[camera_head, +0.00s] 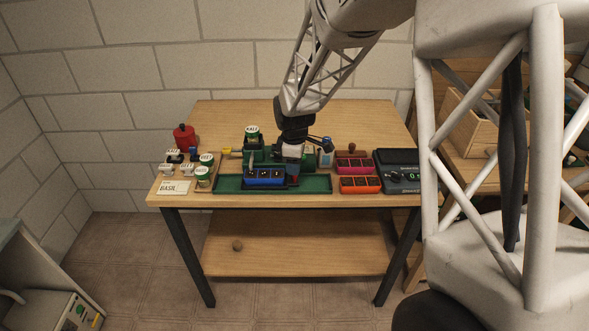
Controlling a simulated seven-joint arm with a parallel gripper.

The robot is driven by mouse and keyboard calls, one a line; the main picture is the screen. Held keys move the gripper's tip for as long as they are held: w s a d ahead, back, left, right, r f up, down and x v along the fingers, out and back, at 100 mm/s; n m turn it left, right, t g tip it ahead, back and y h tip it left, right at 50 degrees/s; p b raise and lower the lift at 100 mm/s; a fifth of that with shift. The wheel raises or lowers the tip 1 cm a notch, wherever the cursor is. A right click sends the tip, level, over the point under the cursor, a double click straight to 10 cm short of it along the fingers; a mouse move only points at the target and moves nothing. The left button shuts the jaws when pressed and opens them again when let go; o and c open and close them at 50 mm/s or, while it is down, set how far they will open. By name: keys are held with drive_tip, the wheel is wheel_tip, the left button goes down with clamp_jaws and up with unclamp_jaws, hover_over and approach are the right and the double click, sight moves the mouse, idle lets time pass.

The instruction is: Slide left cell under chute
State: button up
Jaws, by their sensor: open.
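A blue cell tray (264,184) with several dark-filled cells sits on a long green track (315,184) on the table. Its left cell (252,174) is at the tray's left end. A green dispenser (255,156) stands just behind the tray, with a white-topped jar labelled KALE (252,135) on it. The chute cannot be made out clearly at this size. My gripper (292,173) is open and points down at the right end of the blue tray. Whether a finger touches the tray cannot be told; my gripper hides part of the dispenser's right side.
Pink (353,165) and orange (360,185) cell trays lie right of the track, beside a black scale (397,167). Green jars (204,176), white labels and a BASIL card (174,187) fill the left side. A red bottle (184,137) stands behind them. The table's back strip (350,115) is clear.

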drive_tip(key=shift+s+r, duration=0.15)
drive_tip(key=shift+r, duration=1.95)
drive_tip(key=s+d+r+m+t, duration=0.1)
drive_tip(key=s+d+r+m, duration=0.4)
drive_tip(key=s, duration=0.4)
drive_tip(key=s+d+r+m, duration=0.3)
drive_tip(key=s+d+r, duration=0.4)
drive_tip(key=s+r, duration=0.1)
drive_tip(key=s+d+r+m, duration=0.1)
drive_tip(key=s+d+m, duration=0.2)
drive_tip(key=s, duration=0.7)
drive_tip(key=s+d+r+m+t, duration=0.1)
drive_tip(key=s+d+m, duration=0.2)
drive_tip(key=s, duration=0.7)
drive_tip(key=shift+s+m, duration=0.3)
drive_tip(key=shift+m, duration=0.9)
